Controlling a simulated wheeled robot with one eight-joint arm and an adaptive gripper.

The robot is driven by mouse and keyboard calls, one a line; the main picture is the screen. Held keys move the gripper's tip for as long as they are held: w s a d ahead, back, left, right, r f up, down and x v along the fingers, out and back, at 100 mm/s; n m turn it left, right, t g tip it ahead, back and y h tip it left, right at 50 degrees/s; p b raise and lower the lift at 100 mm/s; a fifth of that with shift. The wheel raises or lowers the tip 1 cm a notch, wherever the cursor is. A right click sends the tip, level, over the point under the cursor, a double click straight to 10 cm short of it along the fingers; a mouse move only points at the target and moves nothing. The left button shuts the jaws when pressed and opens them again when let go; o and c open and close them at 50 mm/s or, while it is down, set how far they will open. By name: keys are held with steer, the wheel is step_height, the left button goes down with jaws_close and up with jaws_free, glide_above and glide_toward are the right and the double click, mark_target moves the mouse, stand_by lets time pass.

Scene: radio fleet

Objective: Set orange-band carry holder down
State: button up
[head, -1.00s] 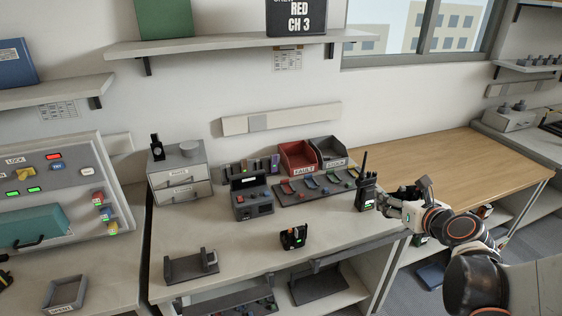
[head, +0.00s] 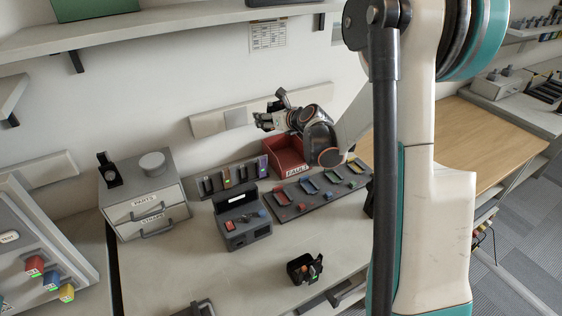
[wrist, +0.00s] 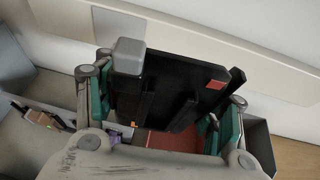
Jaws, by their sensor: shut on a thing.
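My gripper (head: 268,120) is raised above the back of the bench, near the wall and the red bin, left of my arm. In the wrist view its teal-sided fingers (wrist: 160,112) are shut on a black carry holder (wrist: 165,82). The holder has a flat black plate, a grey block at one corner and a small red patch. A tiny orange mark shows near its lower edge; I cannot tell whether this is its band. In the head view the held holder (head: 283,98) is small and dark, clear of the bench.
Below stand a red FAULT bin (head: 284,155), a dark tray of coloured pieces (head: 318,190), a grey device (head: 242,218) and a drawer box (head: 143,198). A black cup with an orange piece (head: 304,268) stands at the front. Bare bench (head: 200,262) lies left. My arm hides the right side.

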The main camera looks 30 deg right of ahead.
steer(key=m+h, duration=0.1)
glide_above(285, 160)
steer(key=f, duration=0.2)
step_height(285, 160, down, 14)
steer(key=b, duration=0.5)
steer(key=shift+d+f, duration=0.1)
steer(key=shift+f+b, duration=0.85)
steer(key=shift+f, duration=1.8)
steer(key=shift+f, duration=0.15)
steer(key=o, duration=0.8)
